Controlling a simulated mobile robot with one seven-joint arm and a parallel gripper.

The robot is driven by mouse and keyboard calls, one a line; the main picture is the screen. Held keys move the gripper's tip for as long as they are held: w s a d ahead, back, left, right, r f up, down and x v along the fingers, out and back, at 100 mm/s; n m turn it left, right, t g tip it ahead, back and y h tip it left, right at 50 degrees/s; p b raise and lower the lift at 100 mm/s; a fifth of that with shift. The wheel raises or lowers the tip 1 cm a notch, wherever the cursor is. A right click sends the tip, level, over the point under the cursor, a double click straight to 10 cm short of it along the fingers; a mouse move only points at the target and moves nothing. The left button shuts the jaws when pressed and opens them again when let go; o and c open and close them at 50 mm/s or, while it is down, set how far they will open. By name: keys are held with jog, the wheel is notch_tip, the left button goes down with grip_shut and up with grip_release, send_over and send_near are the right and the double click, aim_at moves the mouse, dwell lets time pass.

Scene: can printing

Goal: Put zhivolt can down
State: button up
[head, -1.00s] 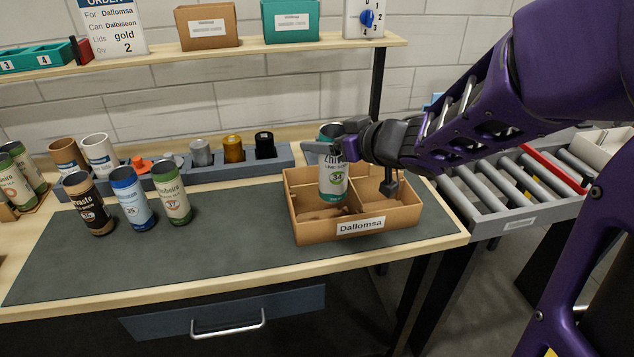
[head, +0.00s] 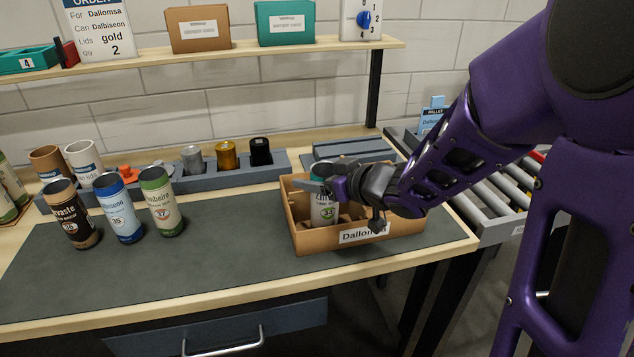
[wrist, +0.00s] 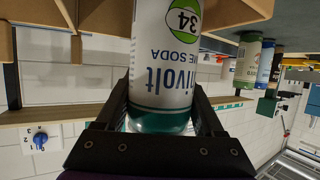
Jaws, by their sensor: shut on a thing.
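The zhivolt can (head: 324,208) is white with teal ends and a green 34 badge. It stands upright in the left part of the brown cardboard box (head: 305,240) labelled Dallomsa. My gripper (head: 330,186) is shut on the can near its top. In the wrist view the can (wrist: 165,60) appears upside down between the two dark fingers of my gripper (wrist: 165,112). The can's lower end is hidden by the box's front wall, so I cannot tell whether it touches the box floor.
Brown (head: 72,218), blue (head: 120,212) and green-topped (head: 162,205) cans stand left on the grey mat (head: 200,265). Behind them is a blue-grey rack (head: 200,182) with silver, gold and black pieces. A roller conveyor (head: 490,200) lies right of the table. The mat's middle is clear.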

jog(key=shift+f, duration=0.5)
jog(key=o, duration=1.3)
jog(key=p+v, duration=0.3)
jog(key=v, duration=0.9)
jog(key=shift+p, duration=0.3)
jog(key=shift+w+d+r, duration=0.1)
jog(key=shift+r, duration=0.15)
